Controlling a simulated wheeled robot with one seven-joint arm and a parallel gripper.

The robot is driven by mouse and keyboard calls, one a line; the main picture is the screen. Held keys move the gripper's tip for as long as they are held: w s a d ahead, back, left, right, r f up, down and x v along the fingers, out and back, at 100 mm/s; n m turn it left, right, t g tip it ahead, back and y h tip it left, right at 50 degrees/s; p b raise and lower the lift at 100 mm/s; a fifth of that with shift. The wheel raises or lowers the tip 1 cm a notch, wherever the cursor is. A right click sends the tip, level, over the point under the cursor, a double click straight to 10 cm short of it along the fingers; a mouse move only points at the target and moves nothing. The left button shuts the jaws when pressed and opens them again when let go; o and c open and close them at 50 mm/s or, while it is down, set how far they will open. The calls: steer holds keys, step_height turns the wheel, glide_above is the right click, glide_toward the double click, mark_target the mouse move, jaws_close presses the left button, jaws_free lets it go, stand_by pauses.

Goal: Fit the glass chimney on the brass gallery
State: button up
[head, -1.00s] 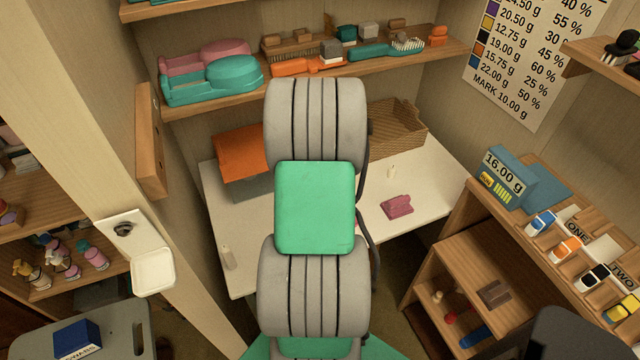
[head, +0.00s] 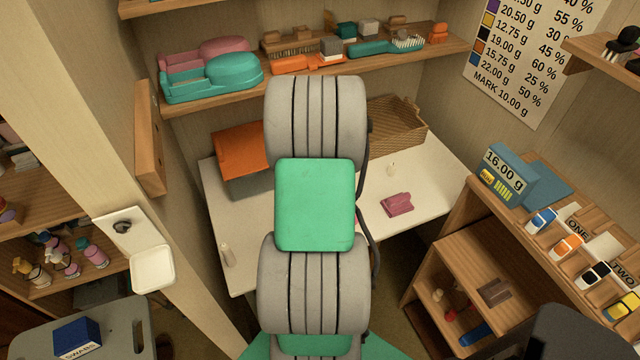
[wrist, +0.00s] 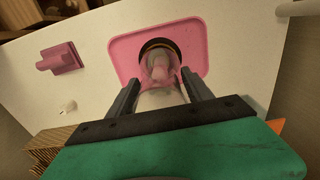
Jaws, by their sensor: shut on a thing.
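My gripper (wrist: 160,78) is shut on the clear glass chimney (wrist: 162,98), with one dark finger on each side of it in the wrist view. Beyond the chimney's far end is a round dark opening with a brass-coloured rim, apparently the brass gallery (wrist: 160,43), on a pink tray (wrist: 122,50). The chimney overlaps the gallery in this view, and a pale pinkish shape shows through the glass. I cannot tell whether the chimney touches or sits in the gallery. In the head view my own arm hides the gripper, chimney and gallery.
The white table (head: 420,180) holds a mauve block-like object (head: 397,204), a wicker basket (head: 400,125), an orange thing (head: 240,150) and small pale pieces. A shelf (head: 390,70) with brushes runs above its back. A wooden cabinet (head: 470,265) stands to the right.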

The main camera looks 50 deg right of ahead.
steer(key=shift+f, duration=0.15)
stand_by(0.6)
steer(key=o, duration=1.5)
steer(key=shift+o, duration=0.2)
step_height(320, 180, up, 8)
steer(key=b, duration=0.1)
steer(key=shift+f, duration=0.1)
